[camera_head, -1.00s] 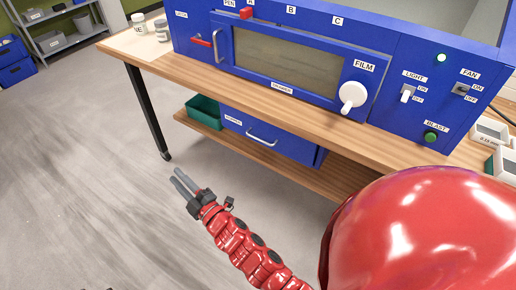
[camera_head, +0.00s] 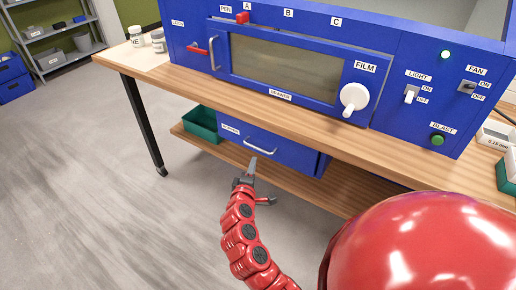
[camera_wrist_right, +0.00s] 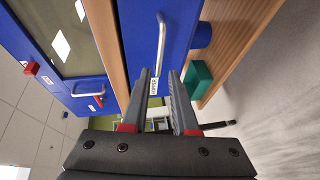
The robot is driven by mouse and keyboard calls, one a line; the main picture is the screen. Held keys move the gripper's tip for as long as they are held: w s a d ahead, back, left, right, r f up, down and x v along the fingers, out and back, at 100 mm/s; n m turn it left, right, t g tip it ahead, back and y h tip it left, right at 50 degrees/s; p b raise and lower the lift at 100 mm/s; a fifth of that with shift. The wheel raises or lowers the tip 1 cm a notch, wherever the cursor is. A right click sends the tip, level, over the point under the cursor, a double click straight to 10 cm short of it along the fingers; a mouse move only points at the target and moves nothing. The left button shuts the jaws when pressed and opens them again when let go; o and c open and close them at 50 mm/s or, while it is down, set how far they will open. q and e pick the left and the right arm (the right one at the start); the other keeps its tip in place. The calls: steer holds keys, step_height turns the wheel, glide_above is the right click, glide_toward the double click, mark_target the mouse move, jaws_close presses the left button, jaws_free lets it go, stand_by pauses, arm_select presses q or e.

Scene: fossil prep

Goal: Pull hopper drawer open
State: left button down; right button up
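The hopper drawer (camera_head: 285,155) is a blue front with a silver bar handle (camera_head: 260,145) and a small white label (camera_head: 231,129), under the tabletop. Its front sits close against its housing, with no clear gap. My right gripper (camera_head: 252,165) is just below and in front of the handle, apart from it. In the right wrist view its two grey fingers (camera_wrist_right: 157,78) are spread and empty. The handle (camera_wrist_right: 160,45) lies beyond the fingertips, roughly in line with the space between them. My left gripper is not in view.
A green bin (camera_head: 201,123) stands left of the drawer on the wooden lower shelf (camera_head: 240,157). The wooden tabletop (camera_head: 240,108) overhangs above, carrying the blue cabinet with its levers and knob. A table leg (camera_head: 146,122) stands at left. The floor in front is clear.

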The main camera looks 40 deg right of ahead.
mark_target(258, 148)
steer(key=x, duration=1.1)
steer(key=shift+f+p, duration=0.15)
steer(key=shift+p, duration=0.15)
steer(key=shift+c, duration=0.3)
jaws_close()
stand_by(0.6)
